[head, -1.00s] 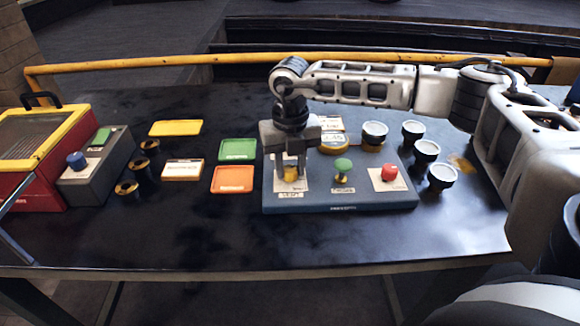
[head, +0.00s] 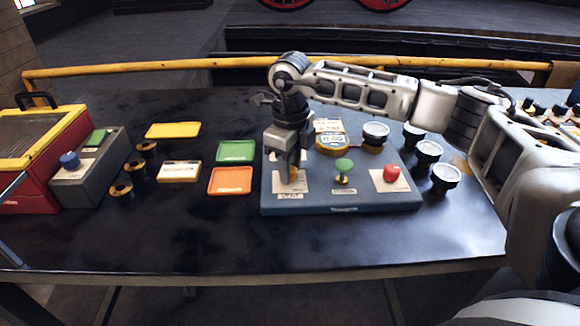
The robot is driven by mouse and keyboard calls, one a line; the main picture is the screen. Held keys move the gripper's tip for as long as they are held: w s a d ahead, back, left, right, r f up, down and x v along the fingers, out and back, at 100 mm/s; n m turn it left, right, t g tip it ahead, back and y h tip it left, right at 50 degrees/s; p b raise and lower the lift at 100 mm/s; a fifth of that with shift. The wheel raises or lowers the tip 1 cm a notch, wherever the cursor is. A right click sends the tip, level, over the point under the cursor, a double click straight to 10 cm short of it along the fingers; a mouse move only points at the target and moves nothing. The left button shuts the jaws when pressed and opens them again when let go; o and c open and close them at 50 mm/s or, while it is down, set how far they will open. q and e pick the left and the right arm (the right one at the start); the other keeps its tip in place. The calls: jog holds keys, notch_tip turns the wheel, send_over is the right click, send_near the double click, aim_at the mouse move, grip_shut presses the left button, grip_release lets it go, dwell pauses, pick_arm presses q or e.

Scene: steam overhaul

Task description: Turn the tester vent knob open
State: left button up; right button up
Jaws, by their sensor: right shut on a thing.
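The tester (head: 330,205) is a blue-grey panel on the right half of the dark table. Its yellow vent knob (head: 293,175) sits at the left, above a pale label marked VENT. My right gripper (head: 292,178) points down over this knob and is shut on it; the fingers hide most of the knob. The gripper body is turned so that one finger largely covers the other. The tester also carries a green knob (head: 344,166), a red knob (head: 391,172) and a yellow-rimmed gauge (head: 332,144). My left gripper is out of view.
Several white-topped round parts (head: 445,176) stand right of the tester. Left of it lie a green tray (head: 236,151), an orange tray (head: 230,180) and a yellow tray (head: 172,130). A red case (head: 50,180) stands far left. A yellow rail (head: 180,65) runs behind. The table's front is clear.

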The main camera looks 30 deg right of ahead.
jog(key=shift+n, duration=0.4)
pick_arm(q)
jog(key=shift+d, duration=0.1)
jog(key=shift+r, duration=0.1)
pick_arm(e)
jog(key=o, duration=1)
jog(key=shift+c, duration=0.2)
pick_arm(q)
jog(key=shift+b, duration=0.3)
pick_arm(e)
notch_tip(320, 180, up, 16)
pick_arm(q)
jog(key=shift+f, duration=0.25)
